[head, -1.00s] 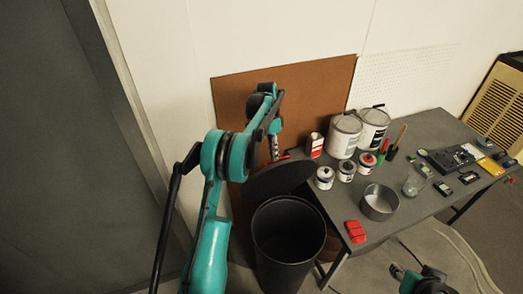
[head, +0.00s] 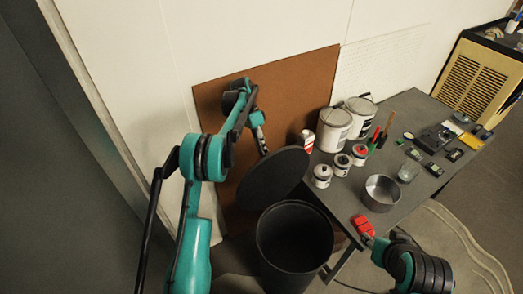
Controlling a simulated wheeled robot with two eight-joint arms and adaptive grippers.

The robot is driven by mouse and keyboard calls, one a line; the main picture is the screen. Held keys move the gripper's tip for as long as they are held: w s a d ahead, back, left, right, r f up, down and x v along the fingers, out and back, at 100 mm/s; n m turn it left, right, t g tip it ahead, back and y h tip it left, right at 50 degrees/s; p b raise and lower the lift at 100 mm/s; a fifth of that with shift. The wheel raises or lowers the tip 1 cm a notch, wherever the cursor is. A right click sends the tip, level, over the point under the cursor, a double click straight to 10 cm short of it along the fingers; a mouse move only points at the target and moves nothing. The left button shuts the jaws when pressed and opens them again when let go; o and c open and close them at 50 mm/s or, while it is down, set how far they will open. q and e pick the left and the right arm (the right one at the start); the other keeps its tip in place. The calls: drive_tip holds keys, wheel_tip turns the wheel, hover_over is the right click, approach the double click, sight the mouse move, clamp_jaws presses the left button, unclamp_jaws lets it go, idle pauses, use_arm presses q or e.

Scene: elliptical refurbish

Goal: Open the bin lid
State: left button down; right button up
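The dark bin (head: 294,272) stands on the floor left of the table, its round mouth uncovered. Its round dark lid (head: 271,178) is raised and tilted above the back-left of the mouth. My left arm, teal and black, reaches in from the left and bends down behind the lid. My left gripper (head: 263,150) is at the lid's upper back edge; its fingertips are hidden by the lid. My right arm comes in at the lower right, and its end (head: 369,238) is by the red block at the table's front corner; its fingers are not clear.
The grey table (head: 335,195) holds paint cans (head: 333,130), small tins (head: 322,176), a metal bowl (head: 381,193), a glass (head: 408,172) and a red block (head: 362,225). A brown board (head: 215,110) leans on the wall behind the bin. A hose lies on the floor at right.

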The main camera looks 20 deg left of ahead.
use_arm(q)
drive_tip(key=shift+a+f, duration=0.25)
drive_tip(key=shift+f, duration=0.9)
use_arm(e)
drive_tip(key=shift+f, duration=0.2)
use_arm(q)
drive_tip(key=c, duration=1.8)
unclamp_jaws()
drive_tip(key=shift+c, duration=0.2)
drive_tip(key=shift+o, duration=1.4)
drive_tip(key=shift+w+a+f, duration=0.15)
drive_tip(key=shift+w+f, duration=0.15)
drive_tip(key=shift+w, duration=0.05)
drive_tip(key=v, duration=0.8)
drive_tip(key=shift+s+d+r, duration=0.2)
drive_tip(key=shift+d, duration=0.05)
use_arm(e)
drive_tip(key=shift+w+a, duration=0.2)
drive_tip(key=shift+w, duration=0.25)
use_arm(q)
drive_tip(key=shift+s, duration=0.1)
use_arm(e)
drive_tip(key=shift+s, duration=0.1)
